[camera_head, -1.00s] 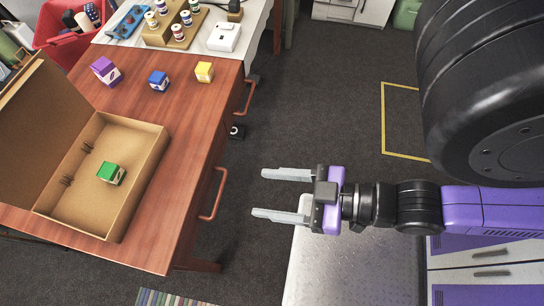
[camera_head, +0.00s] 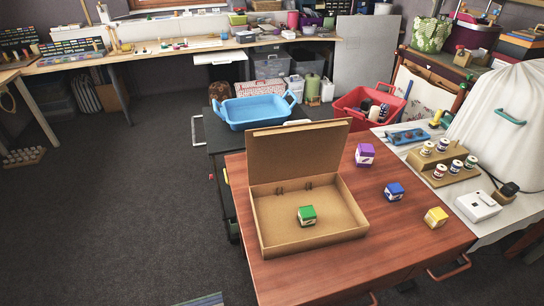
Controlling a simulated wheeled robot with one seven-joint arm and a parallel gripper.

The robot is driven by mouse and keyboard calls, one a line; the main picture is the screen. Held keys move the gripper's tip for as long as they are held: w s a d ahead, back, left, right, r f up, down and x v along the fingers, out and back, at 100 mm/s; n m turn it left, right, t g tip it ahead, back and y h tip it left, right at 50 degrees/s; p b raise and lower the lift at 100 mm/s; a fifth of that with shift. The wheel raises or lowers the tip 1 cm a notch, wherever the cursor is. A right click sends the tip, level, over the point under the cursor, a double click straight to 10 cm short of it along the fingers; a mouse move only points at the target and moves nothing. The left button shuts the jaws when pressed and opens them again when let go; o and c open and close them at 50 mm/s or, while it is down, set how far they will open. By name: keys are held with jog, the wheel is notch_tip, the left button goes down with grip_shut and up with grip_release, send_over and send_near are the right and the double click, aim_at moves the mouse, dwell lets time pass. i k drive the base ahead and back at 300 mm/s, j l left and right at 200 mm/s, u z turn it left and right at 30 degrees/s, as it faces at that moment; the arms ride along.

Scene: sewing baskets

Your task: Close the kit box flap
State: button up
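The kit box (camera_head: 348,232) is a brown cardboard box on the red-brown wooden table, in the middle of the head view. Its flap (camera_head: 297,152) stands raised at the back edge, tilted a little backward, so the box is open. A green cube (camera_head: 307,215) lies inside on the box floor. My gripper is not in view now.
Purple (camera_head: 365,155), blue (camera_head: 394,191) and yellow (camera_head: 436,217) cubes sit on the wooden table (camera_head: 400,240) right of the box. Thread spools on a stand (camera_head: 440,163) and a white device (camera_head: 478,206) are further right. A blue basin (camera_head: 254,110) stands behind. Open floor (camera_head: 110,215) lies left.

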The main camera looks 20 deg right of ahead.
aim_at(296, 148)
jog(key=i+j+u, duration=0.15)
jog(key=u, duration=0.25)
jog(key=i+j+u, duration=0.1)
jog(key=u, duration=0.35)
jog(key=i+u, duration=0.2)
jog(key=u, duration=0.2)
jog(key=i, duration=2.5)
jog(key=i+z, duration=0.15)
jog(key=z, duration=0.25)
jog(key=i+j+z, duration=0.1)
jog(key=z, duration=0.25)
jog(key=i+j+z, duration=0.15)
jog(key=z, duration=0.25)
jog(key=i+j+z, duration=0.2)
jog(key=z, duration=2.6)
